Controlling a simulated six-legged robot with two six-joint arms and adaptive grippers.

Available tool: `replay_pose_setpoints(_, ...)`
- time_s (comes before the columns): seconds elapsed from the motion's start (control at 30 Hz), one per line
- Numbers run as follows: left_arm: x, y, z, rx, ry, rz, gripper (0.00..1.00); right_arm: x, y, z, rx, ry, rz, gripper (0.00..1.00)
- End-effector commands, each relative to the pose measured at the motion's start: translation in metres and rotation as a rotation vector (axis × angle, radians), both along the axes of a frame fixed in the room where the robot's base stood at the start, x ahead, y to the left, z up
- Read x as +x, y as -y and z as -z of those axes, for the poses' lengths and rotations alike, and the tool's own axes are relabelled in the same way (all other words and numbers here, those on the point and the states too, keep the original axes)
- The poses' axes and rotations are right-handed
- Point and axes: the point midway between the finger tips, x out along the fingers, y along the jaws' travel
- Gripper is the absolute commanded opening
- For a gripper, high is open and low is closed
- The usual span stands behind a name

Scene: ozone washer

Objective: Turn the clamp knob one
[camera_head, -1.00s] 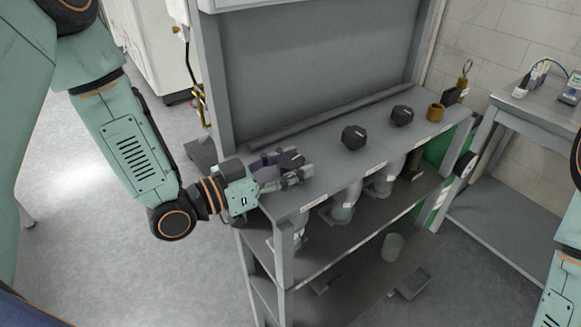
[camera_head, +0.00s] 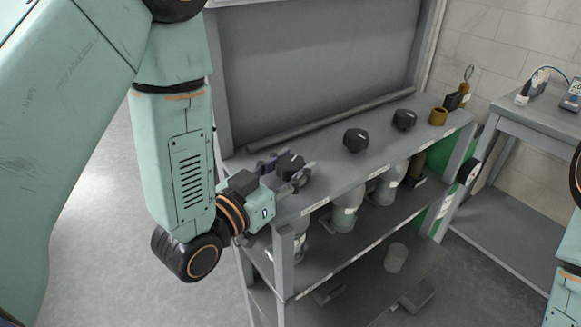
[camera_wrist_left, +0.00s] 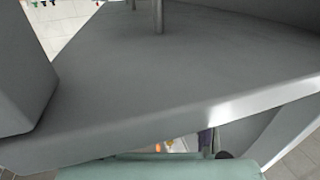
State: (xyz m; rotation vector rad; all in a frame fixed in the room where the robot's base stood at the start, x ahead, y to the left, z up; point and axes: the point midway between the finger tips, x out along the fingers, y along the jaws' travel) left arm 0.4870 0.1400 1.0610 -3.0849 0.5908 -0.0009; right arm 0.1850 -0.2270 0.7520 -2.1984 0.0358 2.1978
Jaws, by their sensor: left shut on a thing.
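Several black clamp knobs stand in a row on the top of a grey bench. The nearest one (camera_head: 291,164), at the left end, is between the fingers of my left gripper (camera_head: 286,170), which is shut on it. The middle knob (camera_head: 356,140) and the far knob (camera_head: 404,119) stand free to the right. My right gripper is out of view.
The grey bench (camera_head: 325,178) has a tall back panel (camera_head: 310,75). Clear bottles (camera_head: 346,207) hang under its top. A brass cylinder (camera_head: 437,115) stands at the far right end. A side table (camera_head: 535,115) with instruments is beyond.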

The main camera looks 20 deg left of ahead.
Motion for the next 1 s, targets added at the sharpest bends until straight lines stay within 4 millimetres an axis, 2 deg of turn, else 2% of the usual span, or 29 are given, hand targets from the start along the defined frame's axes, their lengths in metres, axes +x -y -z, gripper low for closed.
replay_pose_setpoints(0.47,0.0006,-0.0001,-0.0013,-0.003,0.003,-0.007,0.13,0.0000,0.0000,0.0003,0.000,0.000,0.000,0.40)
replay_pose_setpoints(0.5,0.0006,-0.0001,-0.0013,-0.003,0.003,-0.007,0.46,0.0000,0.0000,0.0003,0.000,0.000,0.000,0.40)
replay_pose_setpoints(0.77,0.0003,-0.0001,-0.0007,-0.003,0.001,-0.007,0.68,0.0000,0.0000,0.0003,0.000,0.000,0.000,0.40)
replay_pose_setpoints(1.0,0.0001,-0.0001,-0.0004,-0.001,0.001,-0.007,0.69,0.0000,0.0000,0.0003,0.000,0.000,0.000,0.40)
